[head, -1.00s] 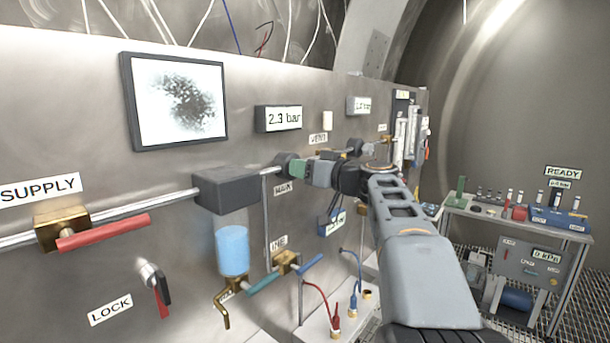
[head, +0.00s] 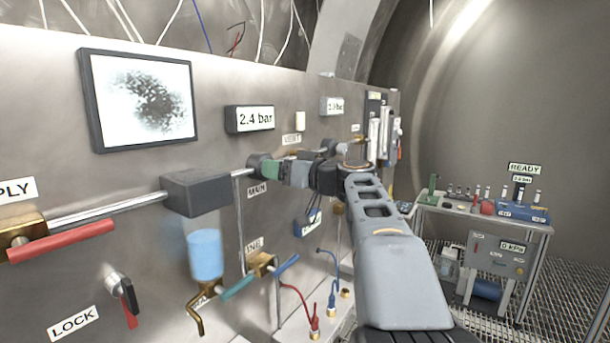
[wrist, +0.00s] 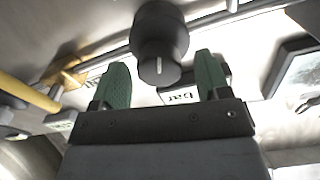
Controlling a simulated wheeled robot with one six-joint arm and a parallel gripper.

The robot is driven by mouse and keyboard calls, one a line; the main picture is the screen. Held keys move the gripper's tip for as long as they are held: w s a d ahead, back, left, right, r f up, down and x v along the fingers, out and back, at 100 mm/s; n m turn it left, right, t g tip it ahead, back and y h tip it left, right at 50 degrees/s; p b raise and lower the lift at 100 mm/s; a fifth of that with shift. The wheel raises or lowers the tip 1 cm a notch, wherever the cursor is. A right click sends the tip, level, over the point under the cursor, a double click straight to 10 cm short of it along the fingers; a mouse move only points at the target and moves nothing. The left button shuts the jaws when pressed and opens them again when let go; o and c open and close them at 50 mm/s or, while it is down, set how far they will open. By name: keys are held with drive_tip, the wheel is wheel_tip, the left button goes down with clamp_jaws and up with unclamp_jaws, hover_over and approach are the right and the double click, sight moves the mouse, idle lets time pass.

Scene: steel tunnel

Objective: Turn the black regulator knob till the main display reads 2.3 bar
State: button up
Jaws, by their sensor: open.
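The black regulator knob (wrist: 158,40) has a white mark and stands out from the panel. In the head view the knob (head: 257,161) is partly covered by my green fingers. The main display (head: 250,118) reads 2.4 bar. In the wrist view part of the display (wrist: 180,97) shows upside down behind my fingers. My gripper (head: 268,169) is at the knob. In the wrist view its green fingers are apart, one on each side of the knob's end, with visible gaps.
A dark block (head: 195,193) on the pipe sits left of the knob. A red-handled valve (head: 60,240), a LOCK lever (head: 126,295) and a blue cylinder (head: 205,254) are on the panel. A bench (head: 480,212) stands at the right.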

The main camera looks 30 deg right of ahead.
drive_tip(key=b+v, duration=0.3)
drive_tip(key=v, duration=0.9)
drive_tip(key=shift+s, duration=0.35)
drive_tip(key=shift+d, duration=0.15)
wheel_tip(320, 180, down, 21)
drive_tip(key=m+g+h+p, duration=0.1)
drive_tip(key=m+g+h, duration=0.5)
drive_tip(key=m, duration=0.4)
drive_tip(key=s+a+f+n+g+p, duration=0.1)
drive_tip(key=s+a+f+n+g, duration=0.1)
drive_tip(key=a, duration=0.4)
drive_tip(key=s+a+f+n+g+h+p, duration=0.1)
drive_tip(key=s+a+f+n+g, duration=0.1)
drive_tip(key=a+f, duration=0.4)
drive_tip(key=s+a+f+n+g+p, duration=0.1)
drive_tip(key=s+a+f+n+g, duration=0.1)
drive_tip(key=s+a+f+n, duration=0.1)
drive_tip(key=shift+s+a+f+g+h, duration=0.35)
drive_tip(key=shift+s+a+f, duration=0.5)
drive_tip(key=shift+s+a, duration=0.6)
drive_tip(key=shift+w+a, duration=0.1)
drive_tip(key=shift+w, duration=0.05)
